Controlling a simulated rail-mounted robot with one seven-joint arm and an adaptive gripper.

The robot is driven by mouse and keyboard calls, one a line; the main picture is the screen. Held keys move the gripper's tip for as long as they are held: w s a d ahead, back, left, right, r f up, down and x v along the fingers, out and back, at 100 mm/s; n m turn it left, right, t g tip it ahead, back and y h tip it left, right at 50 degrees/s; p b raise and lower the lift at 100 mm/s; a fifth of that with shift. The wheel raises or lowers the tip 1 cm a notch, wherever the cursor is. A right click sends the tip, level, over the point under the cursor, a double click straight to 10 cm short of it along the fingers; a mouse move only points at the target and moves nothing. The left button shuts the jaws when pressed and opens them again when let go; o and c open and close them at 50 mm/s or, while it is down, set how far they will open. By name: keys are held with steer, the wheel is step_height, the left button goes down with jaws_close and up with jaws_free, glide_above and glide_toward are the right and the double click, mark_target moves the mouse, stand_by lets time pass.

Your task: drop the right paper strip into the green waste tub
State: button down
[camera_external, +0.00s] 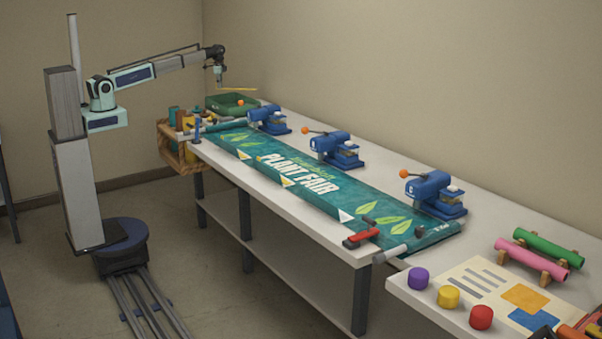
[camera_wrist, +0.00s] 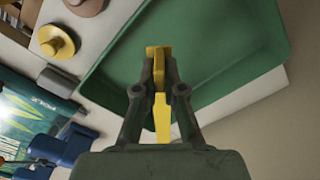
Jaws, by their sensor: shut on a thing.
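My gripper (camera_external: 219,80) is shut on a thin yellow paper strip (camera_external: 240,89) and holds it above the green waste tub (camera_external: 215,102) at the far end of the bench. In the wrist view my gripper (camera_wrist: 159,88) pinches the yellow strip (camera_wrist: 162,122) between its fingers, and the strip sticks out on both sides of them. The green tub (camera_wrist: 225,50) fills much of the wrist view behind the fingers. The strip appears apart from the tub.
Several blue presses with orange knobs, the nearest to the tub being this one (camera_external: 270,121), stand along the bench's back. A green banner (camera_external: 300,175) covers the bench middle. A wooden crate (camera_external: 180,155) with coloured rolls hangs at the far end. The wall is close behind.

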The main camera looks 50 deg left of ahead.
steer(key=shift+w+a+f+m, duration=0.3)
steer(key=shift+w+a+f, duration=0.05)
steer(key=shift+f, duration=0.25)
steer(key=shift+f+b, duration=1.6)
steer(key=shift+f, duration=1.3)
steer(key=c, duration=1.2)
jaws_free()
step_height(320, 180, up, 12)
